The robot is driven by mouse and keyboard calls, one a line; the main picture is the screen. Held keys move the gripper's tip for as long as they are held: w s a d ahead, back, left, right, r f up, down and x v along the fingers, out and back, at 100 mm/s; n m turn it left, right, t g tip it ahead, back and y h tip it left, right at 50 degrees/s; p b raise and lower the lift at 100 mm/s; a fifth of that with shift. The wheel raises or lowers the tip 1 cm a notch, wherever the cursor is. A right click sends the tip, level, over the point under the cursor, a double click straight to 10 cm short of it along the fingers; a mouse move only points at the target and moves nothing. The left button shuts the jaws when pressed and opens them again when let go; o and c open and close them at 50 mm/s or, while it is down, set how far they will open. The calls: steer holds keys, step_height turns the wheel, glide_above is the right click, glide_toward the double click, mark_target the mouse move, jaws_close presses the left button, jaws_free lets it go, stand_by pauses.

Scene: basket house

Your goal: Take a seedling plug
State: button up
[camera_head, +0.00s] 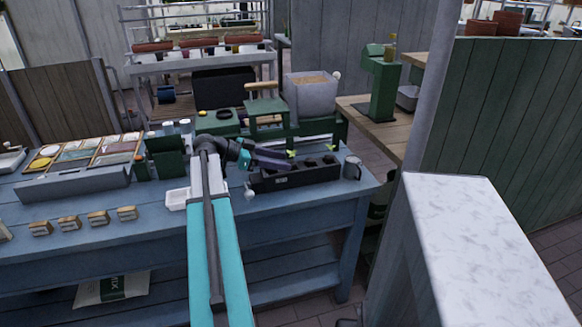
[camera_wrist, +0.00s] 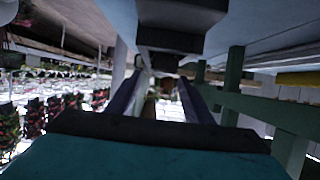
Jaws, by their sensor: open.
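A black plug tray (camera_head: 292,179) with several cells stands near the right end of the blue bench. Small green seedling tops (camera_head: 291,154) show at its back edge, partly behind my gripper; another bit of green lies further right. My gripper (camera_head: 286,162) is low over the left and middle of the tray, pointing right. In the wrist view my gripper (camera_wrist: 165,95) has its two dark fingers apart. A small greenish and pale patch shows between them, too blurred to name. A dark block, probably the tray, fills the top of that view. I see nothing held.
A grey mug (camera_head: 352,168) stands right of the tray. A green stand (camera_head: 266,112) and a grey bin of soil (camera_head: 312,94) are close behind. A small white dish (camera_head: 177,199) and wooden blocks (camera_head: 98,217) lie left.

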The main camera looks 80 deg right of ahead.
steer(key=shift+x, duration=1.4)
steer(key=c, duration=1.1)
steer(key=shift+r, duration=0.1)
steer(key=s+a+r+b, duration=0.1)
steer(key=a+r, duration=0.1)
steer(key=a, duration=0.6)
steer(key=s+a+r+b, duration=0.1)
steer(key=a+r, duration=0.1)
steer(key=a, duration=0.5)
steer(key=shift+s+a+r, duration=0.3)
steer(key=shift+a+r, duration=0.1)
